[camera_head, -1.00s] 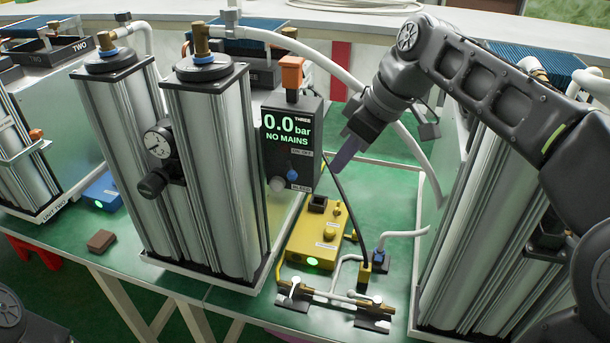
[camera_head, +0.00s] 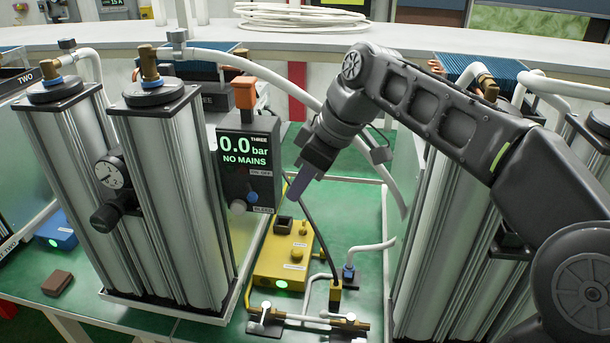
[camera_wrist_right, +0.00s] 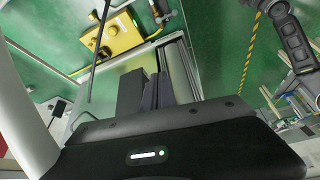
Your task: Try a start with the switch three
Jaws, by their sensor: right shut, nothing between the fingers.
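The control box of unit three (camera_head: 248,150) stands beside two silver columns in the head view. Its screen reads THREE, 0.0 bar, NO MAINS. Below the screen are an ON-OFF label (camera_head: 260,173), a blue knob (camera_head: 252,198), a grey knob (camera_head: 238,206) and a BLEED label. The switch's own position is too small to read. My right gripper (camera_head: 297,190) is shut and empty, just right of the box's lower edge in the picture. Whether it touches the box cannot be told. Its fingers show in the wrist view (camera_wrist_right: 152,92). My left gripper does not show.
A yellow box (camera_head: 283,262) with a lit green light sits below the control box, among brass valves (camera_head: 306,318) and hoses. An orange connector (camera_head: 244,94) tops the control box. More columns (camera_head: 450,250) stand at right. A brown block (camera_head: 57,283) lies at left.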

